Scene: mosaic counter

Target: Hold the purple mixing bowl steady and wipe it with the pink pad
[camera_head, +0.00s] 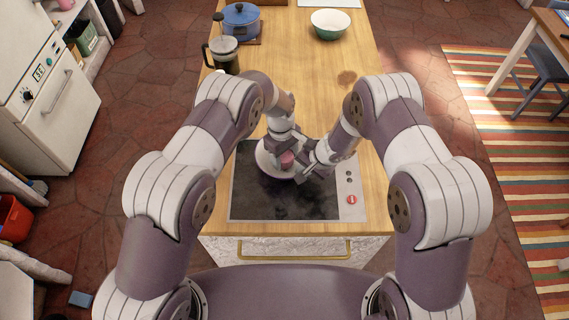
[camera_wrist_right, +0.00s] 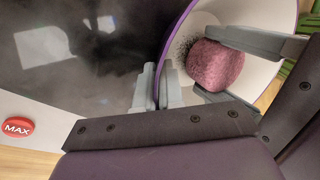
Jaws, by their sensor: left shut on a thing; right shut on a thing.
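The purple mixing bowl (camera_head: 263,159) stands on the black cooktop, its pale inside facing up. In the right wrist view the bowl (camera_wrist_right: 204,28) shows its purple outside and a dark speckled smudge (camera_wrist_right: 187,46) inside. My right gripper (camera_wrist_right: 163,88) is shut on the bowl's rim; it also shows in the head view (camera_head: 309,170). My left gripper (camera_head: 287,157) is shut on the pink pad (camera_wrist_right: 216,65), which is inside the bowl beside the smudge. Whether the pad touches the wall is hard to tell. The pad also shows in the head view (camera_head: 287,161).
The cooktop (camera_head: 255,202) has a red MAX button (camera_head: 351,199) at its right. A French press (camera_head: 224,54), a blue pot (camera_head: 241,20) and a green-white bowl (camera_head: 330,24) stand farther back. The wooden counter (camera_head: 310,75) is clear between them and my arms.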

